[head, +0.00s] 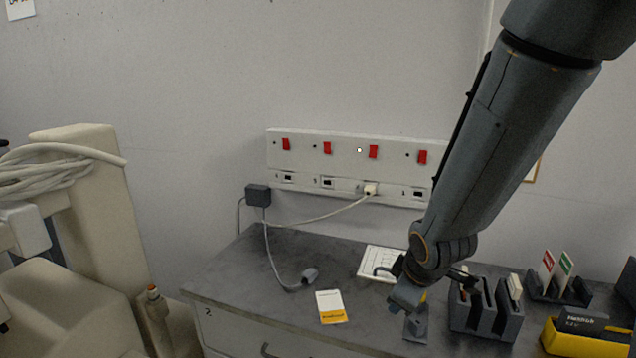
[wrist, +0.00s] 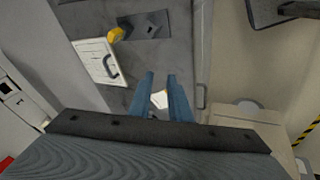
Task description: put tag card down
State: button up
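The tag card (head: 330,306), white with a yellow band along its near edge, lies flat on the grey cart top. In the wrist view a white piece of what appears to be the card (wrist: 159,98) shows in the gap between the fingers. My gripper (head: 405,300) is to the right of the card in the head view, apart from it. Its two blue fingers (wrist: 163,76) are spread with a gap between them and hold nothing that I can see. The head view shows the fingertips poorly.
A grey slotted rack (head: 486,318), a small stand with red and green cards (head: 558,282) and a yellow-and-black box (head: 588,336) stand right. A white plate with a handle (head: 376,262) lies behind. A cable with a grey plug (head: 309,276) lies behind the card.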

jog(key=s+d+f+m+g+b, duration=0.2)
jog(key=s+m+g, duration=0.2)
jog(key=s+m, duration=0.6)
jog(key=shift+s+m+b, duration=0.3)
jog(key=shift+b, duration=0.05)
dwell(0.5)
